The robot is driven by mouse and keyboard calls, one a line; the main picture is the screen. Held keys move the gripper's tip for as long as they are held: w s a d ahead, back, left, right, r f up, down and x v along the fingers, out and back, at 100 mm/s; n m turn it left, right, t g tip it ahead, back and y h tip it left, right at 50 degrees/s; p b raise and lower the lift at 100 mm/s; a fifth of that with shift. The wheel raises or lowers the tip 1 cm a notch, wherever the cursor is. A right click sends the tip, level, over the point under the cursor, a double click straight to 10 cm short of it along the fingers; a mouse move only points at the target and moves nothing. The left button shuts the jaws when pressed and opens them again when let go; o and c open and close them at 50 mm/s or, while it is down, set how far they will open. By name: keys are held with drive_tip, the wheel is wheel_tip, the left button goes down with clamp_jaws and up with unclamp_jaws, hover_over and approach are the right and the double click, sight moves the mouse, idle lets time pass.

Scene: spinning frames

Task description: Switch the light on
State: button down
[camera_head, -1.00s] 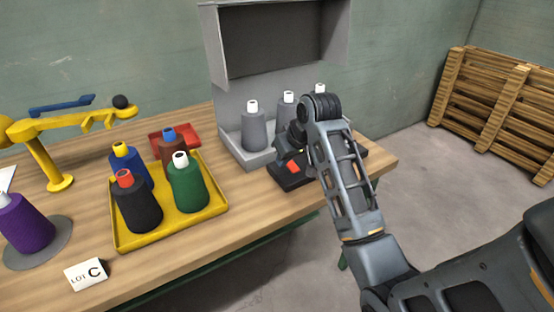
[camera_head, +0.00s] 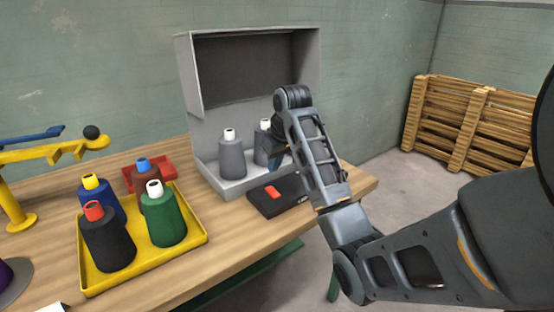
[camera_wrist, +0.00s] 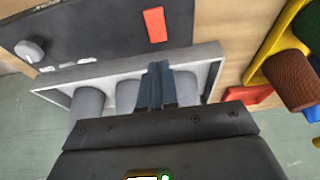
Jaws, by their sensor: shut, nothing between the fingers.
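A black control box (camera_head: 283,201) with a red rocker switch (camera_head: 273,191) lies on the table in front of a grey light booth (camera_head: 198,85). The inside of the booth's hood looks dark. In the wrist view the switch (camera_wrist: 154,24) is near the top, with a grey knob (camera_wrist: 30,50) to its left on the same box. My gripper (camera_wrist: 155,70) is shut and empty. Its fingertips appear just below the switch in the wrist view, apart from it. In the head view my gripper (camera_head: 276,158) is above the box, with its fingertips partly hidden by my arm.
Grey cones (camera_head: 232,158) stand in the booth, close behind my gripper. A yellow tray (camera_head: 190,244) with several coloured thread cones and a red tray (camera_head: 163,166) are to the left. A yellow stand (camera_head: 15,205) is at far left. Wooden pallets (camera_head: 470,125) lean at the right wall.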

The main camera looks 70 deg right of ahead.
sight(269, 187)
drive_tip(key=x, duration=0.7)
drive_tip(key=shift+s+a+f, duration=0.15)
drive_tip(key=shift+s+f, duration=0.1)
drive_tip(key=shift+f, duration=0.05)
